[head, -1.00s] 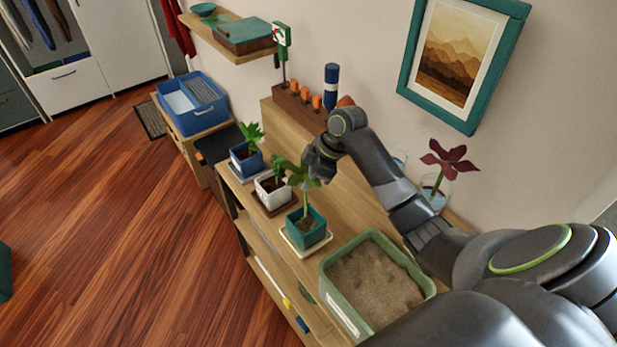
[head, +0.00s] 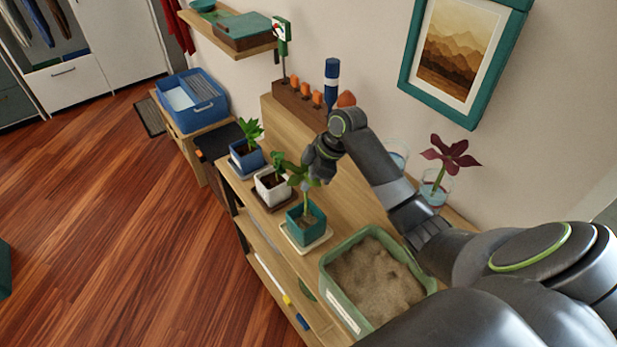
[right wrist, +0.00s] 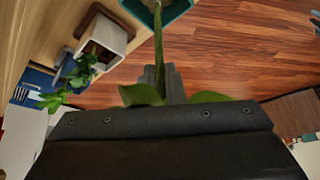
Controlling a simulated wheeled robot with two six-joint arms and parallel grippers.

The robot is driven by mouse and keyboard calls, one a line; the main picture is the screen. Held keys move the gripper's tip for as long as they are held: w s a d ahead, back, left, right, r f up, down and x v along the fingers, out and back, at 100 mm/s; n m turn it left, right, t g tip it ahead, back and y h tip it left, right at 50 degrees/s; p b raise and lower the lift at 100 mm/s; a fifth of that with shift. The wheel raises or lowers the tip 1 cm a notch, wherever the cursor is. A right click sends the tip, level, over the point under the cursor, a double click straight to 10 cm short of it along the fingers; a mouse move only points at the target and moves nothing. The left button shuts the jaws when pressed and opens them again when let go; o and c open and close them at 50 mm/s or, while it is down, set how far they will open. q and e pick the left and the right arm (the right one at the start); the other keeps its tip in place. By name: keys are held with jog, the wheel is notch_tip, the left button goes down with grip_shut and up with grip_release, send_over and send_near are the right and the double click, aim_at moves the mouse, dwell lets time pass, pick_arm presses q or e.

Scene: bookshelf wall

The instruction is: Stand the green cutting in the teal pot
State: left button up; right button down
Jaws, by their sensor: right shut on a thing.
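The teal pot (head: 306,229) stands on a pale saucer (head: 318,246) on the wooden shelf top. The green cutting (head: 306,200) is upright, with its stem's lower end inside the pot's opening; whether it rests on the soil cannot be told. My right gripper (head: 316,178) is shut on the cutting, just above the pot. In the right wrist view the cutting's stem (right wrist: 158,45) runs from the gripper to the teal pot (right wrist: 166,12) at the top edge. My left gripper is not in view.
A white pot (head: 271,188) and a blue pot (head: 246,160) with plants stand beyond the teal pot. A green tub of soil (head: 337,298) is nearer. A dark red cutting stands in a glass (head: 437,190) by the wall.

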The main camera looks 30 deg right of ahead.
notch_tip(320, 180, down, 7)
jog(key=b, duration=0.4)
jog(key=c, duration=1)
grip_release()
jog(key=shift+c, duration=0.2)
dwell(0.8)
jog(key=p+v, duration=0.9)
jog(key=shift+a+r, duration=0.15)
jog(key=shift+a, duration=0.2)
jog(key=shift+w, duration=0.15)
jog(key=shift+r, duration=0.1)
